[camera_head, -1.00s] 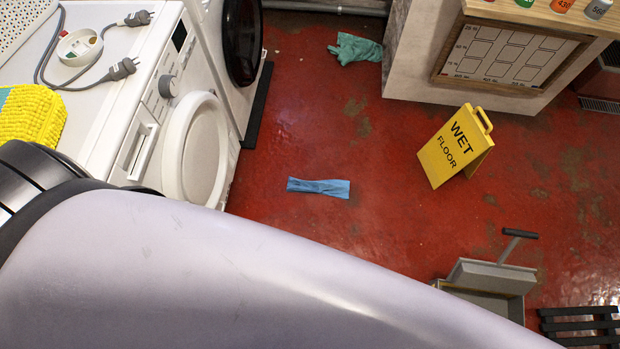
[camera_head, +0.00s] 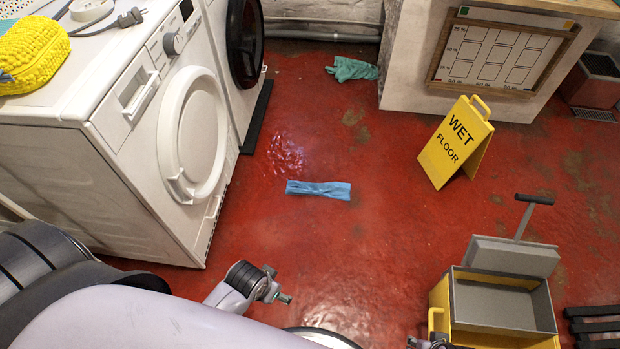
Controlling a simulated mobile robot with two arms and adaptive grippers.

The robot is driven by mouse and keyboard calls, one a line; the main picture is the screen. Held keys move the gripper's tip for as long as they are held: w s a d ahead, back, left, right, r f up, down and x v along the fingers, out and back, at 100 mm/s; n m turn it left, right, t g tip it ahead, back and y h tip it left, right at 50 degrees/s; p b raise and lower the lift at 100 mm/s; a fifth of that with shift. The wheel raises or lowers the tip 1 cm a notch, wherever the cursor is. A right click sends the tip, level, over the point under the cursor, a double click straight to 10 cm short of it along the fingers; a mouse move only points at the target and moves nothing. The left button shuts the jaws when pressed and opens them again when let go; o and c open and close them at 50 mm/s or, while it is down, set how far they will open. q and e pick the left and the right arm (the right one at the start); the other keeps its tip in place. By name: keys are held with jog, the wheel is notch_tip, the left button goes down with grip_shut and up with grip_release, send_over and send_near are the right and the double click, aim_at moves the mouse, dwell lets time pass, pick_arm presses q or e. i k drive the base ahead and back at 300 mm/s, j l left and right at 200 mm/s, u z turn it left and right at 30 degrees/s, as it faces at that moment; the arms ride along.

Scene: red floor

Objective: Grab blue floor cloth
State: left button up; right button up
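The blue floor cloth (camera_head: 318,190) lies flat on the red floor, a narrow strip stretched left to right, in the middle of the head view. My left gripper (camera_head: 279,285) is below and to the left of it in the picture, well apart from the cloth. Its two fingertips look spread, with nothing between them. A dark piece at the bottom edge looks like part of my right gripper (camera_head: 430,343); it is mostly cut off, so its fingers cannot be made out.
A white washing machine (camera_head: 150,150) stands left, a yellow wet-floor sign (camera_head: 456,142) right. A grey-and-yellow bucket (camera_head: 495,304) is at lower right. A green cloth (camera_head: 352,69) lies at the back. The floor around the blue cloth is clear, with a shiny wet patch (camera_head: 285,153) behind it.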

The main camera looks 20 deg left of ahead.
aim_at(340, 191)
jog(key=i, duration=0.35)
jog(key=i+u, duration=0.45)
jog(key=i+l+u, duration=0.25)
jog(key=i+u, duration=0.25)
jog(key=u, duration=0.7)
